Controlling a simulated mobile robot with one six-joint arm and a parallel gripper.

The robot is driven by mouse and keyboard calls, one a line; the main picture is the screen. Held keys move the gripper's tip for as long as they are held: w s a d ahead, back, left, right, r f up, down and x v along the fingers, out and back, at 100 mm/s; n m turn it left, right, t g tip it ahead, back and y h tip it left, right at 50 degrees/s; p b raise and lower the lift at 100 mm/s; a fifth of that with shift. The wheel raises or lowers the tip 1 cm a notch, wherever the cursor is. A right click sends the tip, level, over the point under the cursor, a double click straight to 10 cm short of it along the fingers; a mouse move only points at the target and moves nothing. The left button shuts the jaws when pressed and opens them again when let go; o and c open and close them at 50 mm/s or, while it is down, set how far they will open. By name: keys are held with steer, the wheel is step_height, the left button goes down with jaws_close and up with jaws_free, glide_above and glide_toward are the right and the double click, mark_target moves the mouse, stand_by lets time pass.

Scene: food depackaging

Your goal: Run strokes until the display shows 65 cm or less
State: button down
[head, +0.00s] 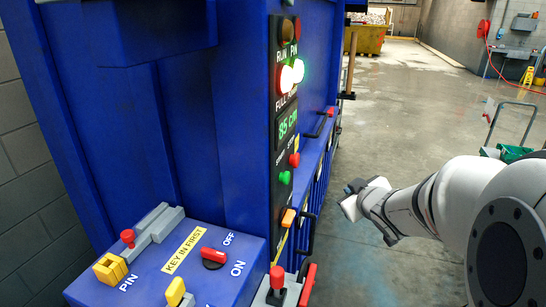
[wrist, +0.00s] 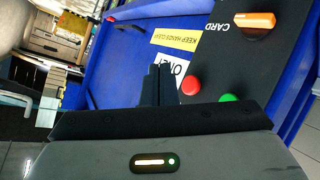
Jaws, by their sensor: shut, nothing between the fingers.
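The blue machine (head: 140,110) carries a dark control panel whose green display (head: 287,124) reads 85 CM. Below the display are a red button (head: 294,159) and a green button (head: 285,177). In the wrist view the red button (wrist: 192,86) is just right of my fingertips and the green button (wrist: 229,98) is farther right, partly hidden by my gripper body. My gripper (head: 350,204) is shut and empty, out in front of the panel, apart from the buttons. It also shows in the wrist view (wrist: 160,70).
A trolley (head: 510,140) stands at right; the floor between is clear.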

mark_target(284, 178)
steer(key=a+n+y, duration=0.1)
steer(key=y, duration=0.1)
steer(key=a+n+y, duration=0.1)
steer(key=w+a+n+y+p, duration=0.1)
steer(key=n+y, duration=0.1)
steer(key=shift+w+a+r+y, duration=0.1)
steer(key=shift+y, duration=0.2)
steer(key=shift+a, duration=0.1)
steer(key=w+a+b, duration=0.3)
steer(key=a, duration=0.5)
steer(key=shift+w, duration=0.25)
stand_by(1.8)
steer(key=shift+w+a, duration=0.15)
steer(key=shift+a, duration=0.2)
